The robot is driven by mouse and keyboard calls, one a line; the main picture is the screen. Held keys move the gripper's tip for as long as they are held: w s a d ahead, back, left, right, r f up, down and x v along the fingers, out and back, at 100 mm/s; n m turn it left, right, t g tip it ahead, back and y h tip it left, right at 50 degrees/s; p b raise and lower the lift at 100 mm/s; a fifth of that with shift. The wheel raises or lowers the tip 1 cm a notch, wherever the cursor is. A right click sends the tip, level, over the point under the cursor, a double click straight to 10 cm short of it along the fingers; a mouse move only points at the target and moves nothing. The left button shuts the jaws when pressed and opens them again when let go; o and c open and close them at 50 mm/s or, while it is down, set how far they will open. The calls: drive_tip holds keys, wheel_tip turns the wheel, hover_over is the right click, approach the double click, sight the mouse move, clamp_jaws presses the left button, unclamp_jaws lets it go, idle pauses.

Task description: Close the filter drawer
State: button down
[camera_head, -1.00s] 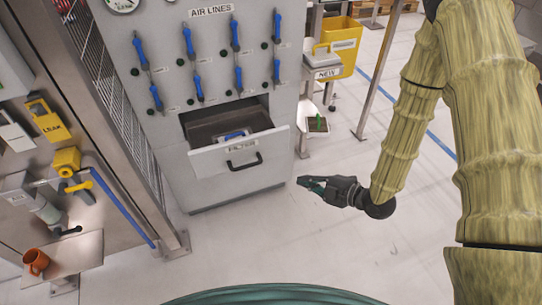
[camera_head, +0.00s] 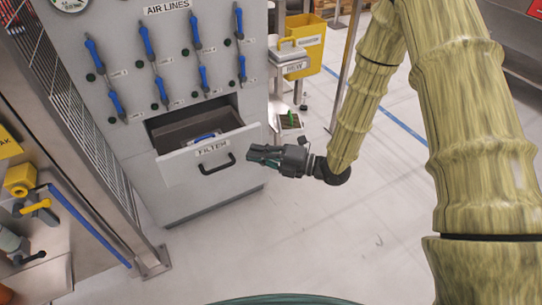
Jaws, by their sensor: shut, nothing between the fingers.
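The filter drawer (camera_head: 208,157) stands pulled out of the grey AIR LINES cabinet (camera_head: 130,178). Its front carries a FILTER label and a black handle (camera_head: 217,164). A small blue and white item (camera_head: 204,137) shows inside the drawer. My gripper (camera_head: 252,154) is shut and empty. It points left, in front of the right part of the drawer front and close to it in the picture. Whether it touches the drawer cannot be told.
Several blue air-line handles (camera_head: 148,42) hang on the cabinet above the drawer. A yellow bin (camera_head: 308,38) and a small stand (camera_head: 288,66) are behind to the right. A metal panel with a yellow valve (camera_head: 20,178) is at left. The floor in front is clear.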

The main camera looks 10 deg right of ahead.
sight(227, 139)
drive_tip(key=shift+w+a, duration=0.6)
drive_tip(key=shift+w, duration=0.2)
drive_tip(key=shift+w+a, duration=0.55)
drive_tip(key=shift+w, duration=0.3)
drive_tip(key=shift+w+a, duration=0.6)
drive_tip(key=shift+w, duration=0.2)
drive_tip(key=shift+w, duration=0.1)
